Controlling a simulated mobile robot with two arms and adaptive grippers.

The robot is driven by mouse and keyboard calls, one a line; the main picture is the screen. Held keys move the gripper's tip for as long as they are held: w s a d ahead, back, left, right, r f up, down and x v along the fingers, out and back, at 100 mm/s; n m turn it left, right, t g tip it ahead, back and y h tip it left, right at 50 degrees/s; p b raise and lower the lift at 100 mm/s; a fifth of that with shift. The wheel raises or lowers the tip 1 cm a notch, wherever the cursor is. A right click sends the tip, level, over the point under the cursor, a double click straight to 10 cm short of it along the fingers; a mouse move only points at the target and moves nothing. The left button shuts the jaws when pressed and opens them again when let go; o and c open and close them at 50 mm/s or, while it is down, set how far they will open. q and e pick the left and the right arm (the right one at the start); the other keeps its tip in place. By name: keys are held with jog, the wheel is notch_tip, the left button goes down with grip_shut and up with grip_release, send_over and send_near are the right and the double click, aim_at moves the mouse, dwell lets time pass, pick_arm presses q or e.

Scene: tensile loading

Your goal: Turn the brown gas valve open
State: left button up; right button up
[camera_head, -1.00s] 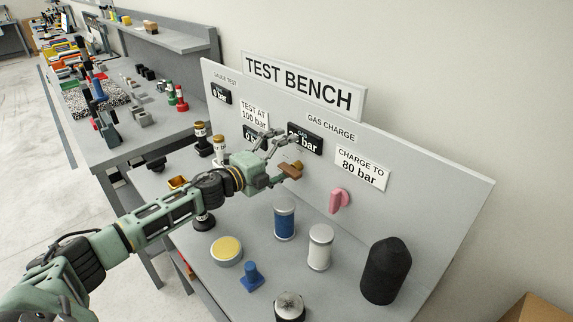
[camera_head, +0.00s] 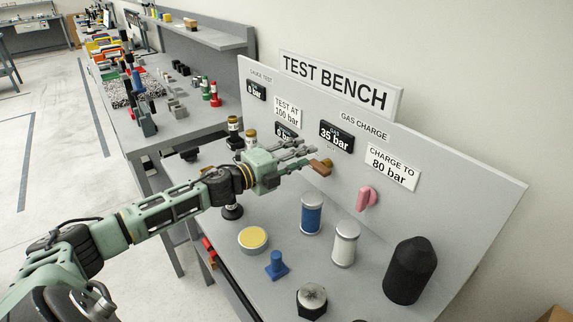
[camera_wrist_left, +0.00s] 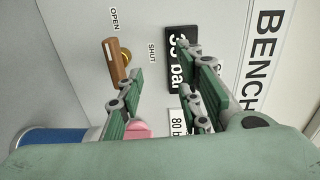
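The brown gas valve handle (camera_head: 319,167) sits on the sloped panel below the gas display (camera_head: 337,135), which reads 35 bar. In the left wrist view the brown handle (camera_wrist_left: 114,64) is a bar beside a brass pivot, with one end near the OPEN label (camera_wrist_left: 114,19). The SHUT label (camera_wrist_left: 152,54) is off to its side. My left gripper (camera_head: 308,153) is beside the handle, fingers apart and empty. In the wrist view the gripper (camera_wrist_left: 163,88) has one finger close to the handle, which is outside the gap; contact is unclear. My right gripper is out of view.
A pink handle (camera_head: 367,198) is on the panel right of the valve. Blue (camera_head: 312,215), white (camera_head: 345,243) and black (camera_head: 411,270) cylinders stand on the bench below. A yellow-topped disc (camera_head: 253,239) and a blue piece (camera_head: 276,265) lie nearer.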

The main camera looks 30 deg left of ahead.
pick_arm(q)
jog(key=v, duration=0.1)
jog(key=b+v, duration=0.1)
jog(key=v, duration=0.2)
jog(key=shift+s+f+b, duration=0.2)
jog(key=shift+f+b, duration=0.05)
jog(key=shift+b, duration=0.15)
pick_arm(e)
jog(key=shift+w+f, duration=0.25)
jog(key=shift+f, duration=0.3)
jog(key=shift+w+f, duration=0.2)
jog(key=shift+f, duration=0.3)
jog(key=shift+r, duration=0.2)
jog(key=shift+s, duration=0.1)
